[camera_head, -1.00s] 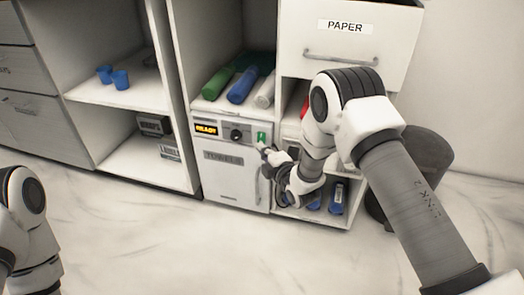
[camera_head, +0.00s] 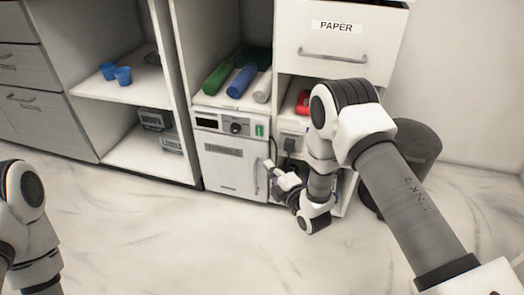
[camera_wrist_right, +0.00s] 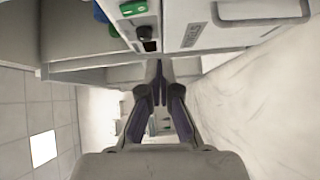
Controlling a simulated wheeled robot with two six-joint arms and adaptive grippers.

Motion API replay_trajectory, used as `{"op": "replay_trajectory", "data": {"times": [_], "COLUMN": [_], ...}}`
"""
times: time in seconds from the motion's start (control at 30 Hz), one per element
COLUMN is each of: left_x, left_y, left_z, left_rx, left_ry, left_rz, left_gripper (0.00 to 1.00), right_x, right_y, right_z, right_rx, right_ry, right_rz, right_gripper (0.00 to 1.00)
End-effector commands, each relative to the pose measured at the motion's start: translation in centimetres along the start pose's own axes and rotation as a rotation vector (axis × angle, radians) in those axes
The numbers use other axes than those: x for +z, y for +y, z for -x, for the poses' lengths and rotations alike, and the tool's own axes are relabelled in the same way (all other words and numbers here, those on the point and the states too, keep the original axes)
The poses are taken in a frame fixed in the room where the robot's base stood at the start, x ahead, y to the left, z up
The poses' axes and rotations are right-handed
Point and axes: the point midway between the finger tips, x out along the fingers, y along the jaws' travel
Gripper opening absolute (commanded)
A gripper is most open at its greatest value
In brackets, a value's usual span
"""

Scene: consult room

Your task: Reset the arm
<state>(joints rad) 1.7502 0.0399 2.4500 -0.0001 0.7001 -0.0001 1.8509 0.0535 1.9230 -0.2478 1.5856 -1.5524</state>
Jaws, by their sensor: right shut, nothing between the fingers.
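My right arm reaches in from the right in the head view. Its gripper (camera_head: 270,168) is low in front of the white warmer-like cabinet (camera_head: 228,180), beside the door handle and below the green switch (camera_head: 259,130). I cannot tell from the head view whether it touches the handle. In the right wrist view the dark fingers (camera_wrist_right: 158,72) are together with nothing between them. The green switch (camera_wrist_right: 133,9) and the cabinet door handle (camera_wrist_right: 262,14) also show there. Of my left arm only a link shows at the left edge; its gripper is out of view.
A drawer labelled PAPER (camera_head: 336,40) is above. Green, blue and white rolls (camera_head: 241,81) lie on the cabinet. Blue cups (camera_head: 123,75) stand on the left shelf. A dark bin (camera_head: 416,150) stands at the right, behind my arm. The floor in front is clear.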

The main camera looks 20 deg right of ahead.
Motion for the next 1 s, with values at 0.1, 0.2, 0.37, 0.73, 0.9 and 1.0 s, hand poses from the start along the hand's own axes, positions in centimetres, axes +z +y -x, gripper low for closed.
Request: {"op": "replay_trajectory", "data": {"times": [0.1, 0.2, 0.37, 0.73, 0.9, 1.0], "left_x": [0.0, 0.0, 0.0, 0.0, 0.0, 0.0], "left_y": [0.0, 0.0, 0.0, 0.0, 0.0, 0.0], "left_z": [0.8, 0.8, 0.7, 1.4, 2.3, 2.6], "left_rx": [0.0, 0.0, 0.0, 0.0, 0.0, 0.0], "left_ry": [0.0, 0.0, 0.0, -0.001, 0.0, 0.0], "left_rz": [0.0, 0.0, 0.0, 0.0, 0.0, 0.0], "left_gripper": [0.0, 0.0, 0.0, 0.0, 0.0, 0.0], "right_x": [0.1, 0.1, 0.0, -0.3, -1.1, -1.6], "right_y": [-0.1, -0.3, -0.4, -0.8, -7.2, -12.2], "right_z": [1.4, 1.9, 1.9, 2.6, 9.2, 16.3], "right_rx": [-0.003, 0.0, 0.0, -0.027, -0.348, -0.649], "right_ry": [-0.001, -0.001, -0.001, 0.002, -0.069, -0.232], "right_rz": [-0.002, -0.001, 0.0, -0.005, -0.163, -0.454], "right_gripper": [0.0, 0.0, 0.0, 0.0, 0.0, 0.0]}}
